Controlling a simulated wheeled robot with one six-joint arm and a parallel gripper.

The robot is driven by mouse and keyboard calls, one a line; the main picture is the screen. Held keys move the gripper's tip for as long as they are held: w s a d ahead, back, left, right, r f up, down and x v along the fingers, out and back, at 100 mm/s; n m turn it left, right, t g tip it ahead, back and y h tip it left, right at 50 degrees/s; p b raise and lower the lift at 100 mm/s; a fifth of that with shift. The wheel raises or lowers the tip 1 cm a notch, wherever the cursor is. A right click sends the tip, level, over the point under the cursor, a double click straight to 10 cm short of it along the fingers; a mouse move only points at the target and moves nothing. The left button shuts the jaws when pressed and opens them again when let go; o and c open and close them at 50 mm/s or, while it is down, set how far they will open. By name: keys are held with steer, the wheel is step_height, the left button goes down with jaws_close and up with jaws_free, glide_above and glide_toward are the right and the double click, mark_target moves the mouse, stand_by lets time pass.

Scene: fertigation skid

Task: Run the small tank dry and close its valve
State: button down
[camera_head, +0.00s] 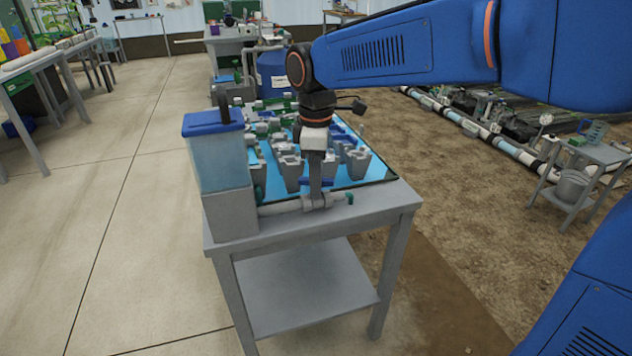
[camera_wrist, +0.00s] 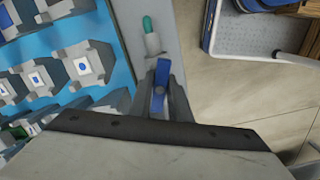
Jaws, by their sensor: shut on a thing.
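The small tank (camera_head: 218,160) is a pale blue, see-through box with a blue lid, on a grey block at the table's left front corner. I cannot tell its liquid level. A grey pipe (camera_head: 280,207) runs right from its base to a valve (camera_head: 316,202) and ends in a green-tipped outlet (camera_head: 349,197). My gripper (camera_head: 316,186) points down over the valve. In the wrist view my gripper (camera_wrist: 161,92) is shut on the blue valve handle (camera_wrist: 160,84), with the green outlet tip (camera_wrist: 147,24) beyond. The fingers partly hide the valve body.
The grey table (camera_head: 385,205) also bears a blue tray (camera_head: 375,180) with several grey blocks, close behind the valve. A large blue barrel (camera_head: 272,75) stands behind. The floor left of the table is clear. A small cart (camera_head: 590,155) stands at right.

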steer(key=n, duration=0.5)
steer(key=shift+n, duration=0.4)
steer(key=c, duration=1.6)
jaws_free()
steer(key=shift+r, duration=5)
